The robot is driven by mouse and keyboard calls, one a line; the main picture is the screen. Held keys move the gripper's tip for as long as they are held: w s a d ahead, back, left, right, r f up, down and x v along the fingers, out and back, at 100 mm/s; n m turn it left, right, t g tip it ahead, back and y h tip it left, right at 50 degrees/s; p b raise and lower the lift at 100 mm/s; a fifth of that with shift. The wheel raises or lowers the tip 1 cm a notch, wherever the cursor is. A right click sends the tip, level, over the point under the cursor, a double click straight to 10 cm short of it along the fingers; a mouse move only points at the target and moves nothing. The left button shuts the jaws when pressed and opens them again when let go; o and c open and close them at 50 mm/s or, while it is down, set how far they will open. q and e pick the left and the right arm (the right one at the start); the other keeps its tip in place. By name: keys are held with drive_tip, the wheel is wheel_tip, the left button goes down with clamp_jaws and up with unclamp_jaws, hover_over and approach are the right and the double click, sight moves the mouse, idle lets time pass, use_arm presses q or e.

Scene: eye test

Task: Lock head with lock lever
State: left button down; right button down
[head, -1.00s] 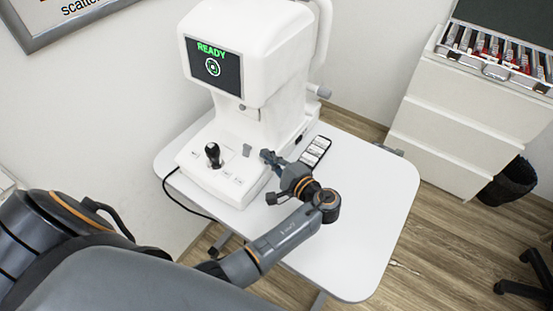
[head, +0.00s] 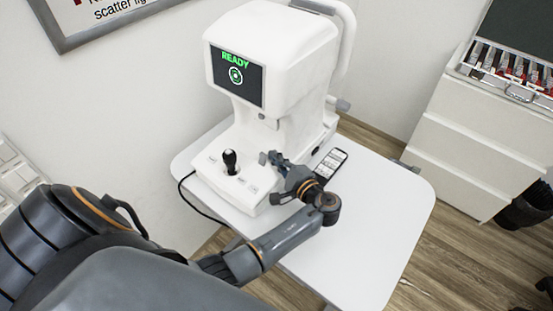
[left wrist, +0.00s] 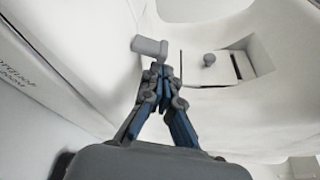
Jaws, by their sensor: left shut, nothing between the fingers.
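The white eye-test device has a head (head: 280,50) whose dark screen (head: 236,76) shows green "READY" and a ring symbol. A small grey lever (head: 262,157) stands on its base, right of the black joystick (head: 230,160). My left gripper (head: 273,158) is shut and empty, its fingertips close to the lever's right side. In the left wrist view, the grey lever (left wrist: 150,47) is just beyond the closed fingertips (left wrist: 160,70). I cannot tell whether they touch it. My right gripper is not in view.
The device stands on a white table (head: 370,215); a phone-like printed panel (head: 330,164) lies right of its base. A black cable (head: 190,200) runs off the left side. A white drawer cabinet (head: 460,140) with an open lens case stands at right. The table's front right is clear.

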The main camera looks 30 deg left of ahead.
use_arm(q)
drive_tip(key=shift+s+n+b, duration=0.1)
drive_tip(key=shift+n+b, duration=0.2)
drive_tip(key=shift+b, duration=0.1)
drive_tip(key=shift+s+n+t+b, duration=0.15)
drive_tip(key=shift+n+t+b, duration=0.15)
drive_tip(key=shift+n+b, duration=0.45)
drive_tip(key=n+y+b, duration=0.1)
drive_tip(key=n+b, duration=0.1)
drive_tip(key=b, duration=0.2)
drive_tip(key=s+n+y+b, duration=0.1)
drive_tip(key=n+b, duration=0.1)
drive_tip(key=b, duration=0.2)
drive_tip(key=shift+s+a+t, duration=0.1)
drive_tip(key=shift+s+t, duration=0.15)
drive_tip(key=shift+t, duration=0.05)
drive_tip(key=shift+r+p, duration=0.3)
drive_tip(key=shift+r, duration=0.25)
